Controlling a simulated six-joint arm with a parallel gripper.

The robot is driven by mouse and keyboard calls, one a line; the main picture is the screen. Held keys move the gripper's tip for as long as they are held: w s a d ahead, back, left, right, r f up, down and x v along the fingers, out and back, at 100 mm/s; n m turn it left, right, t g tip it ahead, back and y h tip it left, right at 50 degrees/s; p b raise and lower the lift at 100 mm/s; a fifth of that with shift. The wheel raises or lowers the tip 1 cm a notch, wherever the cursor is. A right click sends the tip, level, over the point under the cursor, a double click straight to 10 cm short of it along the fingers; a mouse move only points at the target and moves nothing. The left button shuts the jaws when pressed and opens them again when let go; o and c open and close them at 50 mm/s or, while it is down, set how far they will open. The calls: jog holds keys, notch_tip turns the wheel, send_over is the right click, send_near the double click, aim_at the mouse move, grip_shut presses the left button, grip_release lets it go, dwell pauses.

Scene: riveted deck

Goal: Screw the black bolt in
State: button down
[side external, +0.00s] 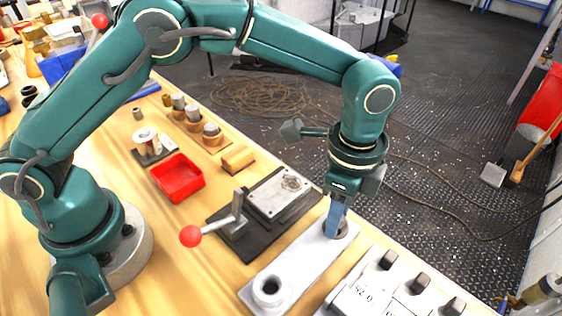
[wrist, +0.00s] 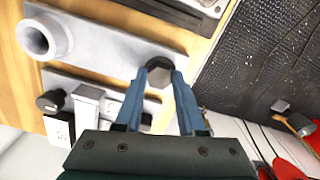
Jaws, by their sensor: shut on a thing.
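My gripper (wrist: 160,82) has its two blue fingers closed around the dark hexagonal head of the black bolt (wrist: 160,69) in the wrist view. The bolt is at the end of a grey plate (wrist: 120,45) that has a raised round collar (wrist: 40,36) at its other end. In the side view my gripper (side external: 336,228) points straight down at the far end of the same plate (side external: 300,262). The fingers mostly hide the bolt there, and I cannot tell how deep it sits.
A dark fixture with a metal block (side external: 280,194) and a red-knobbed lever (side external: 190,236) stands left of the plate. A white box with black knobs (side external: 380,290) is close on the right. A red tray (side external: 178,178) lies farther left. The bench edge runs just behind the plate.

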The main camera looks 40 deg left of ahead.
jog(key=shift+d+r, duration=0.1)
jog(key=shift+r, duration=0.05)
jog(key=c, duration=0.5)
grip_release()
jog(key=shift+r, duration=2.55)
